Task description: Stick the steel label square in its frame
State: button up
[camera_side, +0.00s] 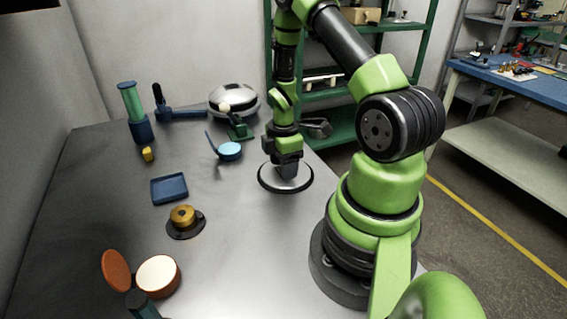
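I cannot make out a steel label with certainty; the table top is steel-coloured too. A small blue square piece with a raised rim (169,189), possibly the frame, lies flat at the left middle of the table, with nothing clearly seen inside it. My gripper (287,174) points down over a round grey disc with a black rim (300,186), well to the right of the blue piece. Its fingertips are at or just above the disc. The fingers are small and dark, so whether they are apart or hold something is not clear.
A brass knob on a dark base (183,217) stands in front of the blue piece. An open orange round case (158,274) is at the front left. A light-blue pan (230,151), green-and-blue cylinder (134,110) and domed steel device (233,100) stand behind. The table between blue piece and disc is clear.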

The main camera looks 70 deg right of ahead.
jog(key=shift+r, duration=0.1)
notch_tip(320, 180, up, 10)
jog(key=shift+f, duration=0.15)
jog(key=w+a+r+m+t, duration=0.25)
jog(key=a+r, duration=0.25)
jog(key=r, duration=0.3)
jog(key=s+a+r+m+t+y, duration=0.1)
jog(key=s+a+r+m, duration=0.3)
jog(key=a, duration=0.4)
jog(key=s+a+r+m+t+y, duration=0.1)
jog(key=s+a+r+m+t, duration=0.2)
jog(key=s+a+r+m, duration=0.2)
notch_tip(320, 180, up, 3)
jog(key=a+m, duration=0.1)
jog(key=a, duration=0.1)
jog(key=shift+a+t, duration=0.35)
jog(key=shift+a, duration=0.05)
jog(key=shift+m, duration=0.25)
